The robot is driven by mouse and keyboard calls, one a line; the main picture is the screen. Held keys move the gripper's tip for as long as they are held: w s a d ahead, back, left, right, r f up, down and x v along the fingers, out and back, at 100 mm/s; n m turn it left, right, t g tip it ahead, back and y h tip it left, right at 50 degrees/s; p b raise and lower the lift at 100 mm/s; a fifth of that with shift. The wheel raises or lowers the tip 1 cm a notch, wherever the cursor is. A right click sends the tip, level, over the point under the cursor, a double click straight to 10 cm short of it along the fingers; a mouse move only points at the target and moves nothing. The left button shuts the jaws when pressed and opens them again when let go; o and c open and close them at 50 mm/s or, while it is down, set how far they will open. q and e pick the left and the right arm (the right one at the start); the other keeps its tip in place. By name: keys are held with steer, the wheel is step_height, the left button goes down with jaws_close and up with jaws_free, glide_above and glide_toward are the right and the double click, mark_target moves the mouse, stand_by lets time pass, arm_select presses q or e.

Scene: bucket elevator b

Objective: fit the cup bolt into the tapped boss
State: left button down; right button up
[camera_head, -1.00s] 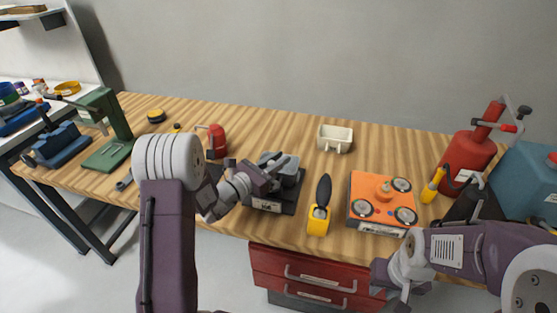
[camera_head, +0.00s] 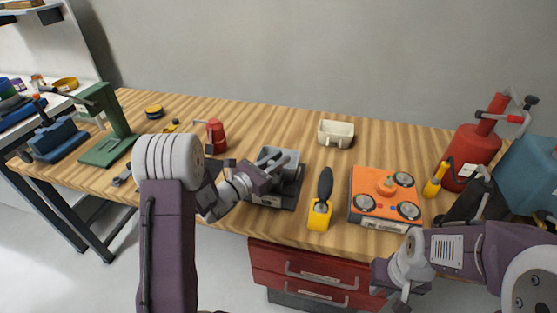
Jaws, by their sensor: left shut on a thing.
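My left gripper (camera_head: 274,168) is at the grey block on a dark base (camera_head: 290,197), in front of its upper part. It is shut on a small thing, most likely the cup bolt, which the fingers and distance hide. The tapped boss cannot be told apart; the grey block may carry it, but the gripper and wrist cover part of it. I cannot tell whether the held thing touches the block. My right gripper (camera_head: 398,296) hangs low in front of the bench, away from the block, and its jaws are too unclear to read.
A yellow tool with a black handle (camera_head: 320,213) and an orange box with round discs (camera_head: 386,187) stand right of the block. A white bin (camera_head: 336,133) is behind. The bench back is mostly clear.

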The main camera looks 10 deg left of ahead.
arm_select(q)
steer(key=shift+f+b, duration=0.4)
steer(key=shift+f, duration=0.1)
steer(key=c, duration=1.2)
jaws_free()
steer(key=v, duration=0.9)
steer(key=shift+s+b, duration=0.1)
steer(key=shift+b, duration=0.2)
